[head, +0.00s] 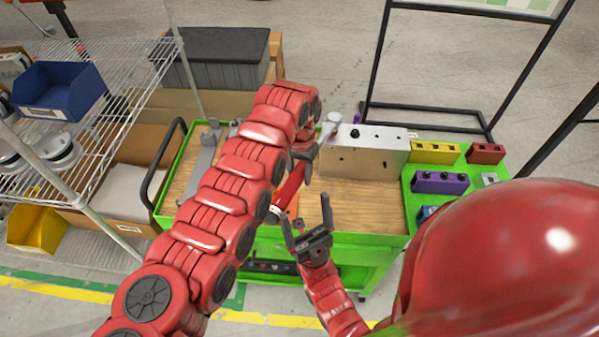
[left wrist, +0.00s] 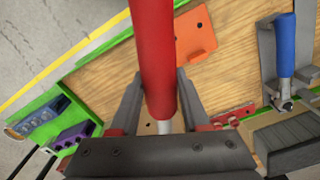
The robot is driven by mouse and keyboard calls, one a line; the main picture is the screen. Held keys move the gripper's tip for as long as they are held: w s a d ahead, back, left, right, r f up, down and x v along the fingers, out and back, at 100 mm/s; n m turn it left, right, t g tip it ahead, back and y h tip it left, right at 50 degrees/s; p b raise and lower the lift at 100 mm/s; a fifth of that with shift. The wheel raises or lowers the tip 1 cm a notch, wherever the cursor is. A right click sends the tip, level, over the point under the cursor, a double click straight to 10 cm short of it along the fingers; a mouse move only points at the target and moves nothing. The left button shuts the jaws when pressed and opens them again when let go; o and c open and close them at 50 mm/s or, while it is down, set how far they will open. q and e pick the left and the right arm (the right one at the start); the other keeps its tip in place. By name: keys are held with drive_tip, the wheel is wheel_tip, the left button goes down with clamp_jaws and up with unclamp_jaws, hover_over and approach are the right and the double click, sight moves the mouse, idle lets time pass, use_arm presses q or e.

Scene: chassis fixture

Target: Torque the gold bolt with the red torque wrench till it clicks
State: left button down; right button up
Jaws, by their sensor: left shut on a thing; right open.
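My left gripper (head: 303,158) is shut on the red torque wrench (head: 290,188), above the wooden top of the green cart. In the left wrist view the wrench's red handle (left wrist: 155,60) runs between the two fingers. In the head view a grey metal end (head: 333,118) shows beyond the gripper, close to the silver chassis block (head: 365,158). The block has several dark holes and stands on the cart's back part. I cannot make out the gold bolt. My right gripper (head: 307,222) is open and empty in front of the cart's near edge.
An orange plate (left wrist: 195,35) lies on the wood. A blue-handled tool (left wrist: 285,45) sits in a grey holder, in the left wrist view. Yellow (head: 435,152), purple (head: 440,183) and red (head: 486,153) blocks stand on the green right side. A wire shelf (head: 130,75) is at left.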

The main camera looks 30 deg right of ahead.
use_arm(q)
drive_tip(key=shift+b, duration=0.45)
drive_tip(key=shift+f, duration=0.1)
drive_tip(key=shift+w+a+f+m+b, duration=0.1)
drive_tip(key=shift+w+a+m+b, duration=0.3)
drive_tip(key=shift+b, duration=0.45)
drive_tip(key=shift+w, duration=0.2)
drive_tip(key=shift+w+a+m+b, duration=0.35)
drive_tip(key=shift+w+b, duration=0.2)
drive_tip(key=shift+b, duration=0.55)
